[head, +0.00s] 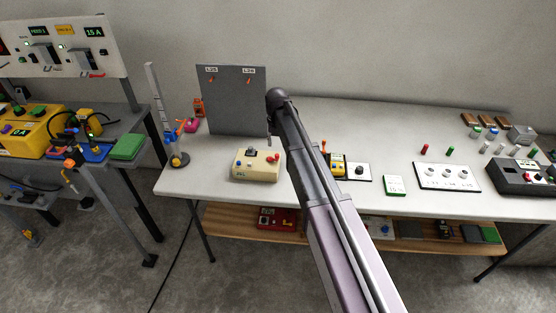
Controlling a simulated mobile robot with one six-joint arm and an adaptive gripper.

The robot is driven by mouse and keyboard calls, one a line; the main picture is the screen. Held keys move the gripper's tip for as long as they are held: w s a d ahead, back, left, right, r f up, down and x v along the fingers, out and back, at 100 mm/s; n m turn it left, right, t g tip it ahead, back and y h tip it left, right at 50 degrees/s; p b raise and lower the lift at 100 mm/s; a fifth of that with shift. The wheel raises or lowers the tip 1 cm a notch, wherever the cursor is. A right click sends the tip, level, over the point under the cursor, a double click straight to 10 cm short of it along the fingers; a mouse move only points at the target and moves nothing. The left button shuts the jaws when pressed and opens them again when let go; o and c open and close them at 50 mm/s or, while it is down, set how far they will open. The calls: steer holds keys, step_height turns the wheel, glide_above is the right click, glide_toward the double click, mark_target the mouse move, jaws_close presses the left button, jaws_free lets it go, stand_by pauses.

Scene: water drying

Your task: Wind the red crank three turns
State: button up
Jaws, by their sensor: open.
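A cream box (255,166) sits on the white table, left of my arm. I cannot tell whether this is the red crank, and no other clear red crank handle shows. My arm reaches up from the bottom of the head view and covers the middle of the table. My gripper (270,140) shows only as a small dark piece hanging below the arm's far end, above and behind the cream box. It is open and appears empty.
A grey upright panel (232,110) stands behind the box. A lower shelf holds a red case (278,219).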

mark_target(277, 154)
steer(key=shift+f+b, duration=3.05)
steer(key=shift+f, duration=0.35)
jaws_close()
steer(key=shift+d, duration=0.15)
